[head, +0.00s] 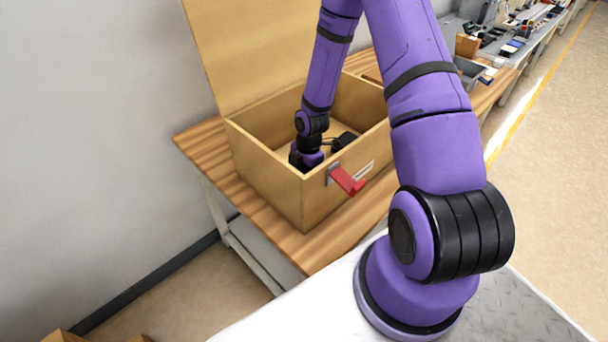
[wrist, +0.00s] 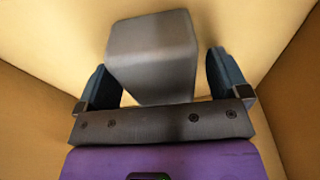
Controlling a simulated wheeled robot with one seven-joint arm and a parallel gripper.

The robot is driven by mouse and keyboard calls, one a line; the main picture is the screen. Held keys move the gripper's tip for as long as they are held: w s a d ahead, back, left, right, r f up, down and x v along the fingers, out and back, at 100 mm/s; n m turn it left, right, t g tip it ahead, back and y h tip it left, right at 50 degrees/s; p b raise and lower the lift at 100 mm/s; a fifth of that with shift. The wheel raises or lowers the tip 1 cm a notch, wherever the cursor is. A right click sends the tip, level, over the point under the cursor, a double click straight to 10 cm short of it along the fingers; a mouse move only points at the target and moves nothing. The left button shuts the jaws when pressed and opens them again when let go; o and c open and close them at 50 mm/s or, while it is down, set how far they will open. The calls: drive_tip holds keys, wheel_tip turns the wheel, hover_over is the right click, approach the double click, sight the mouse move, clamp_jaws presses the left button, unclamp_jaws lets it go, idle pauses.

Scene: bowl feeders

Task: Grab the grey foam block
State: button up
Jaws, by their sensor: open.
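The grey foam block (wrist: 152,55) shows in the wrist view, a plain grey box shape on the pale floor of the wooden box (wrist: 60,25). My gripper (wrist: 160,80) is open, with one dark blue finger on each side of the block's near part. The block's near end is hidden behind the gripper's dark body. In the head view my arm reaches down into the open wooden box (head: 262,168); the box wall and my wrist hide the block and fingertips there.
The box's lid (head: 250,50) stands raised at the back left. A red latch (head: 346,180) sticks out from the front wall. The box stands on a wooden table (head: 330,243). Box walls rise close around my gripper. More benches with small items stand at the upper right.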

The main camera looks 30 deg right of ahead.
drive_tip(key=shift+f, duration=0.25)
idle(0.4)
drive_tip(key=c, duration=1)
